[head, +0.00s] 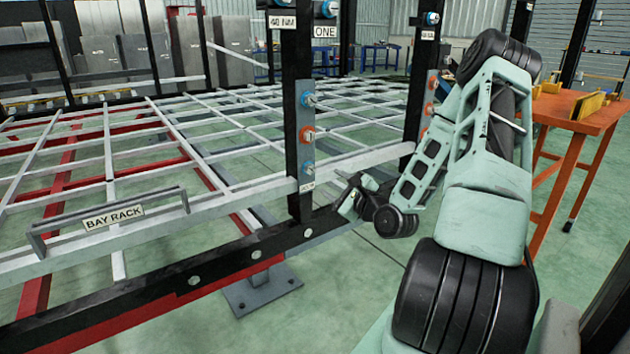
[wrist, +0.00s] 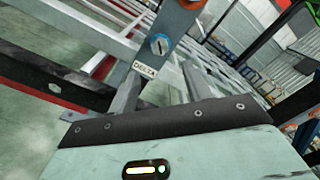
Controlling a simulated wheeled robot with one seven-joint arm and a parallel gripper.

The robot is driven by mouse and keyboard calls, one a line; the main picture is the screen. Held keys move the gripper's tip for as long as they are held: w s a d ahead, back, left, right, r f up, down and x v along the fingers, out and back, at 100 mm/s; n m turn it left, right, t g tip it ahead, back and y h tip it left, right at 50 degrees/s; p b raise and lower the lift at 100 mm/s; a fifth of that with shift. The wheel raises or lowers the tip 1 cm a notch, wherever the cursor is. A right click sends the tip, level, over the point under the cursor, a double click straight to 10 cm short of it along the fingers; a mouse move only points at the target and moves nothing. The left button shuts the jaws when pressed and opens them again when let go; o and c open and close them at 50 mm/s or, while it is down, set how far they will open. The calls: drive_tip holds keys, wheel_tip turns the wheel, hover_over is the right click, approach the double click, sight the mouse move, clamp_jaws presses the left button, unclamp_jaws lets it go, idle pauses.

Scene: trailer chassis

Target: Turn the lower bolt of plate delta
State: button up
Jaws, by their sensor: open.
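A plate labelled DELTA (wrist: 145,70) shows in the wrist view, on a grey post. A bolt with a blue collar (wrist: 159,43) sits just above that label, and an orange-collared one (wrist: 192,4) is higher, cut by the frame edge. In the head view a dark post bears a column of bolts, with a blue lowest bolt (head: 307,170) above a small label too small to read. My gripper (head: 347,203) is just right of and below that bolt. In the wrist view its two fingers (wrist: 163,88) are apart and empty, short of the blue bolt.
The white frame rail (head: 250,192) and black lower beam (head: 230,262) run close to my gripper. A second post (head: 420,85) with bolts stands behind. An orange table (head: 578,112) stands at the right.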

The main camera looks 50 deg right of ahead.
sight(312, 170)
drive_tip(key=b+x, duration=0.1)
drive_tip(key=x, duration=0.8)
drive_tip(key=shift+w+b, duration=0.15)
drive_tip(key=shift+b, duration=0.25)
drive_tip(key=c, duration=1)
